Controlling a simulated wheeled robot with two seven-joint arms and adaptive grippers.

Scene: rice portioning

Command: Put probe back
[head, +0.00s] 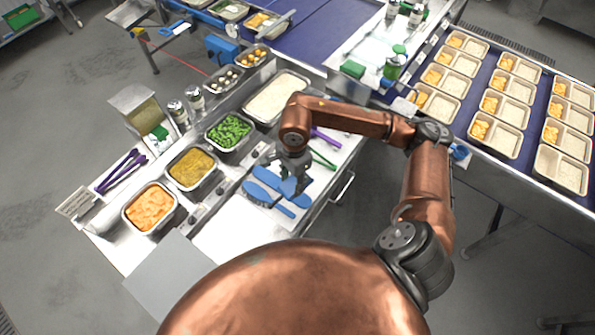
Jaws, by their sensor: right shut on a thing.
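My right gripper (296,187) points down over the white work surface, above blue-handled utensils (268,188) that lie there. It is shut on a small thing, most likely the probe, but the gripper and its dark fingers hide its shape. I cannot tell whether its lower end touches the utensils or the board. No other probe can be made out. My left gripper is not in view.
Pans of orange cubes (150,207), yellow food (190,168), green vegetables (229,131) and white rice (277,97) line the counter. Green and purple-handled tools (323,160) lie right of the gripper. Filled trays (495,137) stand on the blue conveyor at right.

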